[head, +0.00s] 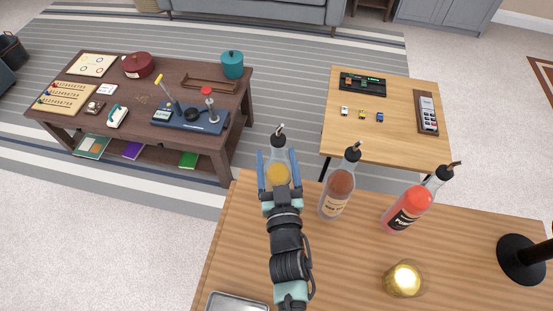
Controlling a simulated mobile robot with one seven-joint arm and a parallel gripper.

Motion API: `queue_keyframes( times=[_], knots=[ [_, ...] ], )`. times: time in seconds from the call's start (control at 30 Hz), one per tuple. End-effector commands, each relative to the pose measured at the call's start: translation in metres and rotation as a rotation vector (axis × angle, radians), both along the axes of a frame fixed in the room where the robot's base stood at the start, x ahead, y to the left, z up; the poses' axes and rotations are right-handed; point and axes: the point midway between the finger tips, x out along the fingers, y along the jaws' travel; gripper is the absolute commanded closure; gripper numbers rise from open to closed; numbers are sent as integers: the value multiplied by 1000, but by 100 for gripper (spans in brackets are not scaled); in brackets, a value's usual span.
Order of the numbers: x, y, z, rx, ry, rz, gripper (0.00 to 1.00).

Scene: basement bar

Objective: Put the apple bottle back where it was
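A clear bottle with yellow liquid (278,172), which I take for the apple bottle, is upright between the two blue fingers of my gripper (278,168). The fingers lie close along both its sides and look shut on it. Its dark pourer top sticks up beyond them. My gripper hides its base and any label, so I cannot tell whether it touches the wooden counter (240,235). To its right stand a bottle with brown liquid (338,188) and a bottle with red liquid (408,208), both with pourers.
A glowing round glass (405,279) and a black stand (520,260) are on the counter's right. A metal tray (237,303) lies at its front left. Beyond the counter are a dark table (135,100) with games and a light table (350,140) with toy cars.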

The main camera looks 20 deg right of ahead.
Motion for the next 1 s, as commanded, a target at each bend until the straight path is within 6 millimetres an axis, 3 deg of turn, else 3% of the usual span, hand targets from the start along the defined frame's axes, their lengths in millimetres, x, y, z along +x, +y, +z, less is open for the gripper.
queue_keyframes(
  times=[0.2, 0.23, 0.33, 0.7, 1.0],
  knots=[
    [1, 0, -2, -2, -7, 2, 100],
    [0, 0, -3, 0, 0, 0, 21],
    [0, 0, -3, 0, 1, 0, 3],
    [-1, 0, 2, 0, 1, 0, 0],
    [-51, 16, -2, 2, 5, 1, 0]
  ],
)
